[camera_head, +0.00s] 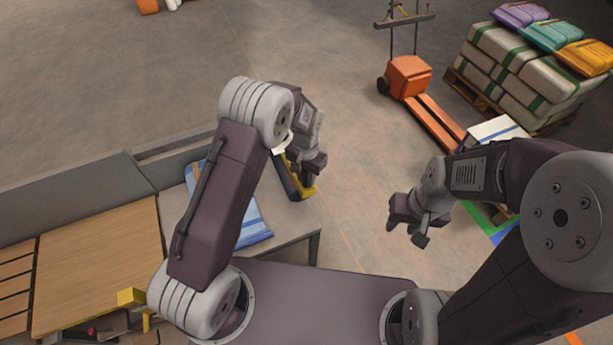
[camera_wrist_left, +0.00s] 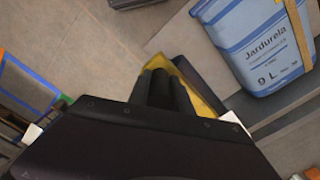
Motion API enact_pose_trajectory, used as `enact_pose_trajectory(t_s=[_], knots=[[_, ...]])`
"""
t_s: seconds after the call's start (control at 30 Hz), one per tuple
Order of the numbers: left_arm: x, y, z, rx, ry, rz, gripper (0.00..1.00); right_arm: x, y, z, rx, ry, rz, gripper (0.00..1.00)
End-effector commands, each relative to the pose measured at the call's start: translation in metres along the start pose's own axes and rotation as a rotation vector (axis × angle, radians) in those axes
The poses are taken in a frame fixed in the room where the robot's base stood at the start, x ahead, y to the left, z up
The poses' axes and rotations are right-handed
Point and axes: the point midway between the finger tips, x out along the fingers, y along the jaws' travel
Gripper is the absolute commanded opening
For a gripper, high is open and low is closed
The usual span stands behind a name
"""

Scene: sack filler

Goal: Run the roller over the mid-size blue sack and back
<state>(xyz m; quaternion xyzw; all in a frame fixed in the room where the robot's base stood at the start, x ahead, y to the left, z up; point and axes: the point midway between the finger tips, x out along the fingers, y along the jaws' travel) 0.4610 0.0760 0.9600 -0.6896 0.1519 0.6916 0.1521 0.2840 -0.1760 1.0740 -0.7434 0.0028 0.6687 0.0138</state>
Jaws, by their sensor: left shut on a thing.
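The blue and white sack (camera_head: 254,222) lies on the grey table, partly hidden behind my left arm. In the left wrist view, the sack (camera_wrist_left: 262,48) shows printed lettering and a tan strap across it. My left gripper (camera_head: 312,170) is shut on the roller (camera_head: 292,182), a dark bar with yellow parts, near the table's far right corner and to the right of the sack. The roller's yellow part (camera_wrist_left: 205,98) shows beyond the fingers in the left wrist view; whether it touches the table is unclear. My right gripper (camera_head: 408,220) is open and empty above the floor.
A wooden-topped bench (camera_head: 100,265) with grey rails adjoins the table at the left. An orange pallet jack (camera_head: 408,78) and a pallet of stacked sacks (camera_head: 525,75) stand at the back right. Open floor lies beyond the table.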

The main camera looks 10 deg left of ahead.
Motion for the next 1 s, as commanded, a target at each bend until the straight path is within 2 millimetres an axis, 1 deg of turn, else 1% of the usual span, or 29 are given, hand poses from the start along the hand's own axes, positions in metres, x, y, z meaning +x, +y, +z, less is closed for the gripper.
enact_pose_trajectory(t_s=[0.03,0.2,0.23,0.27,0.3,0.57,0.67,0.77,0.9,1.0], knots=[[-0.001,0.001,-0.004,-0.001,0.012,0.001,0.0,0.0,0.0,0.0,0.0,0.0,0.0,0.36],[-0.001,0.001,-0.005,-0.001,0.015,0.001,0.0,0.0,0.0,0.0,0.0,0.0,0.0,0.36],[-0.001,0.001,-0.005,-0.001,0.015,0.001,0.34,0.0,0.0,0.0,0.0,0.0,0.0,0.36],[-0.001,0.001,-0.004,-0.001,0.014,0.001,0.42,0.0,0.0,0.0,0.0,0.0,0.0,0.36],[-0.001,0.001,-0.004,-0.001,0.013,0.001,0.47,0.0,0.0,0.0,0.0,0.0,0.0,0.36],[-0.001,0.001,-0.003,-0.002,0.009,0.001,0.47,0.0,0.0,0.0,0.0,0.0,0.0,0.36],[-0.008,0.001,-0.004,-0.001,0.011,0.0,0.47,0.003,0.0,0.0,0.0,0.0,0.0,0.36],[-0.027,0.001,-0.005,-0.001,0.015,0.0,0.47,0.008,0.0,0.001,0.0,0.0,0.0,0.36],[-0.059,0.002,-0.006,-0.001,0.014,-0.001,0.47,0.013,0.0,0.001,0.0,0.0,0.0,0.36],[-0.077,0.002,-0.006,0.0,0.012,-0.001,0.47,0.015,0.0,0.002,0.0,0.0,0.0,0.36]])
